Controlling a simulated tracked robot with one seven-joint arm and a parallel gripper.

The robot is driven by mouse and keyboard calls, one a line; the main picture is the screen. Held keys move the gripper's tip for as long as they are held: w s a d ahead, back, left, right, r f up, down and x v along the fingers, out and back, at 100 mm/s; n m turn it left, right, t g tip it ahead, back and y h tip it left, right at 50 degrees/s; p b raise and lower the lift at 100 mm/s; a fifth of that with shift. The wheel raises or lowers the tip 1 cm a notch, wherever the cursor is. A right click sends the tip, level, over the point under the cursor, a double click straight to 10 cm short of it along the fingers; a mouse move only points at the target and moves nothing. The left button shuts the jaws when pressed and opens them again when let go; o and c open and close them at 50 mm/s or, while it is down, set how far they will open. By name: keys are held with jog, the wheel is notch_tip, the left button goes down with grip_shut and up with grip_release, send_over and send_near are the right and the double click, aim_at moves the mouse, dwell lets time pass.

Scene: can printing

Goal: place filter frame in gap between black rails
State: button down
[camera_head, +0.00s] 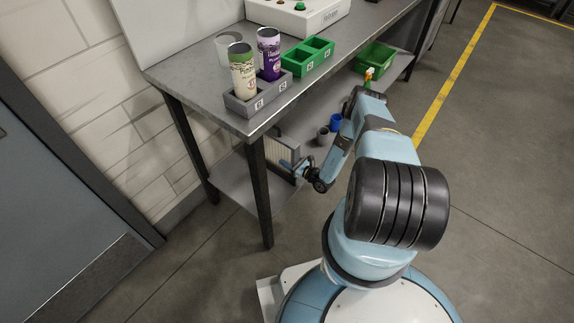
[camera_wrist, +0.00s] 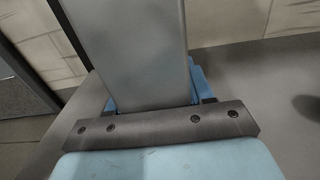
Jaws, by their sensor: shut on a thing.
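The filter frame (camera_head: 281,154) is a flat panel with a pale face and dark edges. In the head view it stands roughly upright beneath the bench top, above the lower shelf and partly behind the front leg. My gripper (camera_head: 292,167) is shut on its near right edge. In the wrist view the filter frame (camera_wrist: 125,50) shows as a plain grey slab between the blue fingers, mostly hidden at its lower end by my wrist. I cannot make out the black rails or their gap in either view.
The metal bench has a dark front leg (camera_head: 260,190) close to the frame and a lower shelf (camera_head: 232,183) under it. A blue cup (camera_head: 336,122) and a grey cup (camera_head: 323,136) stand to the right. Cans in a grey holder (camera_head: 262,101) stand on the bench top.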

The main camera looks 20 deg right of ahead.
jog(key=shift+f, duration=1.4)
jog(key=shift+c, duration=2.2)
grip_release()
jog(key=shift+s, duration=0.1)
jog(key=v, duration=1.2)
